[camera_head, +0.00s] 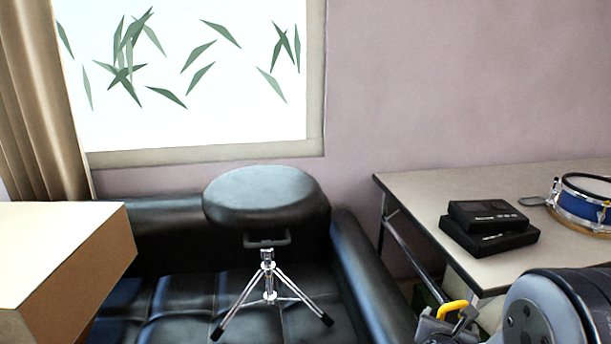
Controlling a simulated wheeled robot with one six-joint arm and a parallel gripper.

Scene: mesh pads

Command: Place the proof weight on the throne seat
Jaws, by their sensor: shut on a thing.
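The throne has a round, padded black seat (265,194) on a chrome tripod (268,285), upright among the black couch cushions in the view. The seat top is bare. My gripper (447,326) is at the bottom right, lower than the seat and to its right, apart from it. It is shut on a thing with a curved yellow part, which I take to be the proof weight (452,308). The rest of that thing is hidden by the gripper or cut off by the frame edge.
A black couch (165,215) surrounds the throne, its right arm between throne and gripper. A beige table (420,195) at the right holds black boxes (488,227) and a blue drum (583,200). A light box-like block (60,245) stands at the left. Space above the seat is clear.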

